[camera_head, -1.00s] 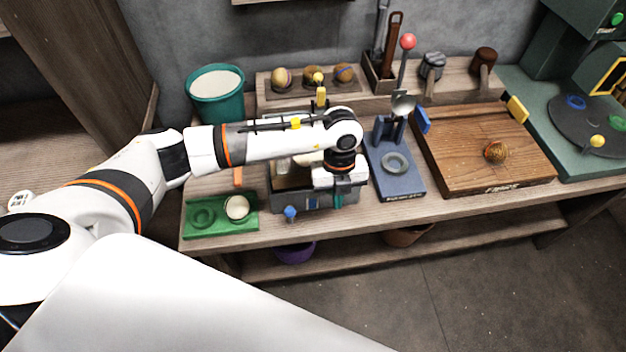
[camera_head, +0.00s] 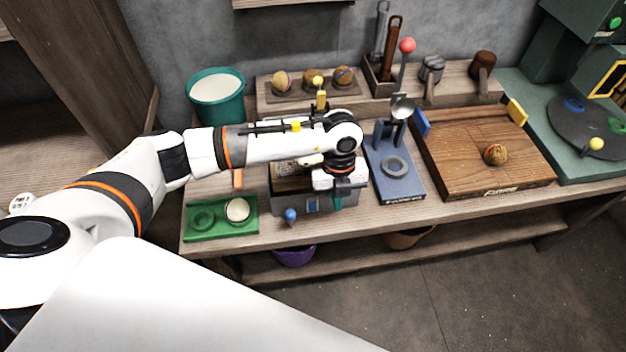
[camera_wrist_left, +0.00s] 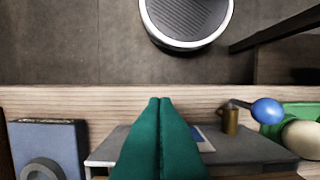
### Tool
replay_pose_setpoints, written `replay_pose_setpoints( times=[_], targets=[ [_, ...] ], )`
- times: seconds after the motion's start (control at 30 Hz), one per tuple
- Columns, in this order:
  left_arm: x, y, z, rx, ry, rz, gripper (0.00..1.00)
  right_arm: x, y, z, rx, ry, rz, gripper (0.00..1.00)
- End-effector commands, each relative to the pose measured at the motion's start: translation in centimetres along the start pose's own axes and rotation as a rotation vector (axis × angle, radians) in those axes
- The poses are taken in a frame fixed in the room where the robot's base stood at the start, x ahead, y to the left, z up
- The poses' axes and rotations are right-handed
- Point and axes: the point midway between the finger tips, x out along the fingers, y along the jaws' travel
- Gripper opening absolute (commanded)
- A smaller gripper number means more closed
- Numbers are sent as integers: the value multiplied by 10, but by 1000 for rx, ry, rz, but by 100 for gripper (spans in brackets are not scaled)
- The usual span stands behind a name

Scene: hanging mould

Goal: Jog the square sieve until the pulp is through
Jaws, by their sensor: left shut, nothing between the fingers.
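A grey square box (camera_head: 287,204) stands at the front of the bench, mostly under my left forearm and wrist. A blue knob (camera_head: 290,215) sticks out at its front. In the left wrist view the box's grey rim (camera_wrist_left: 245,150) lies below my fingers, and the blue knob (camera_wrist_left: 267,110) sits beside a brass post. Part of something pale (camera_head: 290,170) shows in the box behind my arm. I cannot tell the sieve from its box, and no pulp can be made out. My left gripper (camera_head: 341,196) is shut and empty, its teal fingers (camera_wrist_left: 160,140) pressed together over the box. My right gripper is out of view.
A green tray (camera_head: 222,232) with a pale round piece is left of the box. A blue stand (camera_head: 402,188) with a ring is close on the right, then a wooden board (camera_head: 455,165). A teal bucket (camera_head: 216,110) is behind left. A purple pot (camera_head: 294,256) is below.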

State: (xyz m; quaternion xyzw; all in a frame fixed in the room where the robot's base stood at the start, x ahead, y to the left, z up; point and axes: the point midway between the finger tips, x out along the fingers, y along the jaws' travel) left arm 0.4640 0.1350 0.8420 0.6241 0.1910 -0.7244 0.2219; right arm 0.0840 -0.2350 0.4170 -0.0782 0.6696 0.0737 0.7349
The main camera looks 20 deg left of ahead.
Motion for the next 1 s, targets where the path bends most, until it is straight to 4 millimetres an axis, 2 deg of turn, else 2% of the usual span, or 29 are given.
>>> replay_pose_setpoints(
  times=[0.43, 0.57, 0.87, 1.0],
  targets=[
    [1, 0, 0, 0, 0, 0, 0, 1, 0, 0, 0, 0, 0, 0],
    [1, 0, -12, -3, 3, 0, 0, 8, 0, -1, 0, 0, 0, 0],
    [-4, 0, -54, -3, 2, 1, 0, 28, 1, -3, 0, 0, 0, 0],
    [-8, 0, -42, 2, -1, -2, 0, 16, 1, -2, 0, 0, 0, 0]
  ],
)
